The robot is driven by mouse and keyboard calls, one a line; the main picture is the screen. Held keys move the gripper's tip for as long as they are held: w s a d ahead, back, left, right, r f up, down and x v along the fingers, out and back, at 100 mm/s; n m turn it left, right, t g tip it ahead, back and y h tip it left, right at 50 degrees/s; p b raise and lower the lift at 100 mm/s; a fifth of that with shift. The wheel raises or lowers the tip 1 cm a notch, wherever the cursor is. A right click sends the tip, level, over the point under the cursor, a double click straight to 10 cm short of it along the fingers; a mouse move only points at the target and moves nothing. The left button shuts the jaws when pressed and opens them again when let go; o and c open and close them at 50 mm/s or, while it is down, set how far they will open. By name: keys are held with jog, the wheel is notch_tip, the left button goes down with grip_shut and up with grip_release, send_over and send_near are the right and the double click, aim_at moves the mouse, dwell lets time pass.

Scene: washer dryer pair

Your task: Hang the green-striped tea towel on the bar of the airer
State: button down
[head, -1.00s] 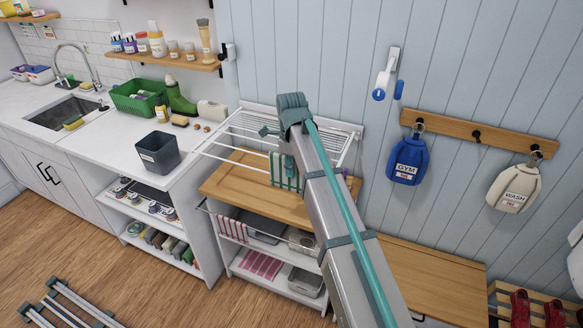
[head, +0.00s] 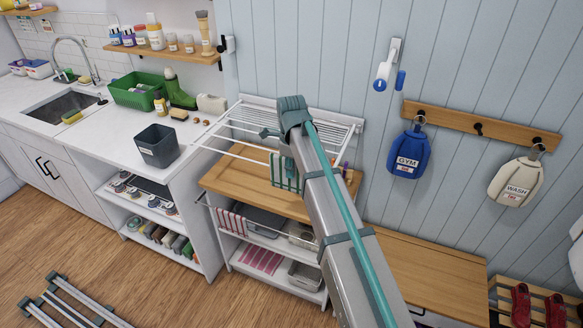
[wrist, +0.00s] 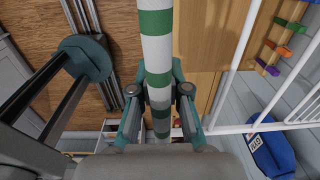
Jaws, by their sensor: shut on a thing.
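The green-striped tea towel (head: 284,172) shows just left of my arm in the head view, among the front bars of the airer. In the wrist view the towel (wrist: 157,55) is a narrow green-and-white strip running up from between my fingers. My gripper (wrist: 159,95) is shut on it; in the head view the arm hides the fingers. The white airer (head: 262,114) is folded out from the wall above a wooden top. One of its white bars (wrist: 238,50) runs right of the towel in the wrist view, apart from it. I cannot tell whether the towel touches a bar.
Below the airer, a wooden-topped shelf unit (head: 232,182) holds bins and a pink-striped towel (head: 262,260); another pink-striped towel (head: 231,220) hangs at its front. A grey bin (head: 157,146) stands on the left counter. A blue bag (head: 407,153) hangs to the right.

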jog(key=shift+f+b, duration=0.85)
jog(key=shift+f, duration=1.45)
jog(key=c, duration=1.1)
grip_release()
jog(key=shift+o, duration=0.2)
jog(key=shift+r, duration=0.15)
